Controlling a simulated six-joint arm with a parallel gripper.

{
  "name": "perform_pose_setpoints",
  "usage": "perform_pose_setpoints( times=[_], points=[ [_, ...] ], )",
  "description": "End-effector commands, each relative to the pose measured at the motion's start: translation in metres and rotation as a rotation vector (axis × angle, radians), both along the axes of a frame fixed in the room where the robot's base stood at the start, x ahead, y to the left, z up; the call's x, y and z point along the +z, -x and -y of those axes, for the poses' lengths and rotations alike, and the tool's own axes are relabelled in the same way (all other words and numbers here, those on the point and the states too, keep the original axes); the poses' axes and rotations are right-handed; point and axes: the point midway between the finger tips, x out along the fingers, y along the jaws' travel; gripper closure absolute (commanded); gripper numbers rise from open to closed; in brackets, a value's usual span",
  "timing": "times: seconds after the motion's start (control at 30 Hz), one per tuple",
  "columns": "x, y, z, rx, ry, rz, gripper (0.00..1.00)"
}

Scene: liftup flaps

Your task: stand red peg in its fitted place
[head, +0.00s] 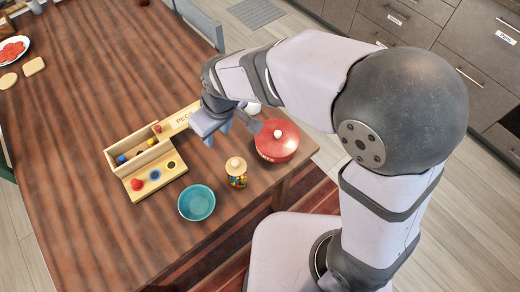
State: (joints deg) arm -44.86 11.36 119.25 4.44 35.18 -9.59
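A light wooden box (118,166) stands on the table, its inside open to view. A small red peg (158,128) shows at its far right end, and a blue piece (122,159) lies at its left end. A wooden board (143,192) in front of the box has round places marked red (137,184), blue (155,175) and black (171,164). I cannot tell whether the red one is filled. My gripper (217,134) points down to the right of the box, fingers apart, with nothing visible between them. It is apart from the red peg.
A wooden flap lettered "PEGS" (184,117) lies beside the box, partly behind my gripper. A red lidded pot (277,141), a jar of colored sweets (237,173) and a teal bowl (196,203) stand to the right and front. The table (90,100) is clear left of the box.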

Motion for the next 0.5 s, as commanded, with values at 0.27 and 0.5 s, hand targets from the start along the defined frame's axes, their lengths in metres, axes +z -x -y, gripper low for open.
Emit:
perform_pose_setpoints(
  times=[0.27,0.5],
  points=[
    [-0.013,-0.004,0.187,-0.493,0.087,-0.11,0.66],
    [-0.024,0.04,0.272,-0.782,0.121,-0.194,0.66]
  ],
)
